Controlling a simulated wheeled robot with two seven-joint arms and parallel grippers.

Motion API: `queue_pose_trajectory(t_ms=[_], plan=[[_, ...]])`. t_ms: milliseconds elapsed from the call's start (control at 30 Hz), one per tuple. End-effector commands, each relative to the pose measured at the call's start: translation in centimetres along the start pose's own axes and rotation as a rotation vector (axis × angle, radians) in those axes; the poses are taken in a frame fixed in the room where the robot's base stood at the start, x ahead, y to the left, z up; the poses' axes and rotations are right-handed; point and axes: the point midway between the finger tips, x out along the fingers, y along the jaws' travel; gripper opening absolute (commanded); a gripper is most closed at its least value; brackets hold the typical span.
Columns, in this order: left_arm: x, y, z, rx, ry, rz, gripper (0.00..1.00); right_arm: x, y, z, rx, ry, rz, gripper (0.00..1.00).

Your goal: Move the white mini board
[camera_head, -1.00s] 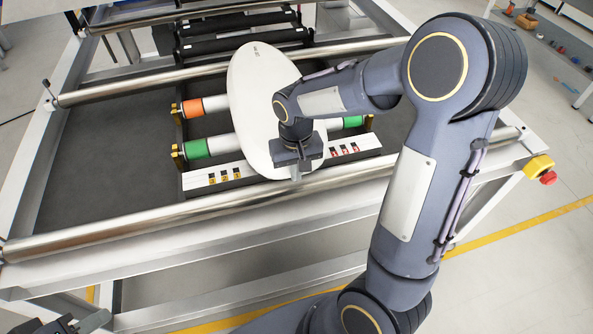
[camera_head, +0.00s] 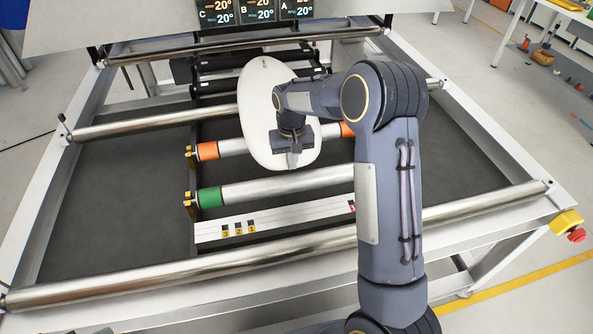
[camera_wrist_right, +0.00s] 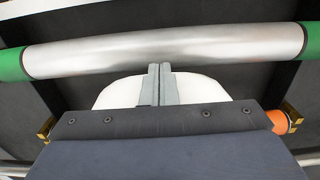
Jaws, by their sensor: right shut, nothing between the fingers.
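The white mini board (camera_head: 262,120) is an oval white plate lying tilted over the rollers in the head view, its near end around the orange-ended roller. My right gripper (camera_head: 291,160) is over the near end of the board and hides part of it. In the right wrist view the fingers (camera_wrist_right: 159,84) are shut together with nothing between them, and the white board (camera_wrist_right: 118,91) shows behind them on both sides. I cannot tell whether the fingers touch the board. My left gripper does not show in the head view now.
A green-ended roller (camera_head: 285,185) lies nearer than the board, with a white numbered strip (camera_head: 285,217) in front of it. A long metal bar (camera_head: 170,280) crosses the near side of the frame. Dark belt (camera_head: 115,200) left of the board is clear. Display panels (camera_head: 258,10) stand at the back.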

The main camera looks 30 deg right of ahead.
Motion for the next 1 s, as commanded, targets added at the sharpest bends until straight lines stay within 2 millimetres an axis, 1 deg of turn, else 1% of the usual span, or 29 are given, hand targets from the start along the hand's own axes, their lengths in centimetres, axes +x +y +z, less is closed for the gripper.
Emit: queue_pose_trajectory(t_ms=[33, 200, 400, 500, 600, 700, 833, 1000], plan=[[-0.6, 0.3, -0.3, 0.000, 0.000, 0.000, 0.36, -0.3, 0.0, -1.4, 0.001, 0.002, 0.001, 0.00], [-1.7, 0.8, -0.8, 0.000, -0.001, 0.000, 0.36, -0.3, 0.0, -5.1, 0.001, 0.001, 0.001, 0.00], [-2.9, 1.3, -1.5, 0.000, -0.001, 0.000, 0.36, -0.2, 0.0, -8.8, 0.001, 0.001, 0.000, 0.00], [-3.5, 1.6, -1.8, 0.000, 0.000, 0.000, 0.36, -0.2, 0.0, -10.3, 0.000, 0.000, 0.001, 0.00], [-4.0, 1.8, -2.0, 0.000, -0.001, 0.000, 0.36, -0.2, 0.0, -11.6, 0.001, 0.001, 0.001, 0.00], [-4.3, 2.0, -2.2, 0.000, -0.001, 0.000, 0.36, -0.2, 0.0, -12.4, 0.000, 0.002, 0.001, 0.00], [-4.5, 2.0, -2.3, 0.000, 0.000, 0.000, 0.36, -0.1, 0.1, -12.9, 0.000, 0.003, 0.000, 0.00], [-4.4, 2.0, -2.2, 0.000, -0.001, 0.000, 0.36, 0.0, 0.0, -13.0, -0.001, 0.003, -0.001, 0.00]])
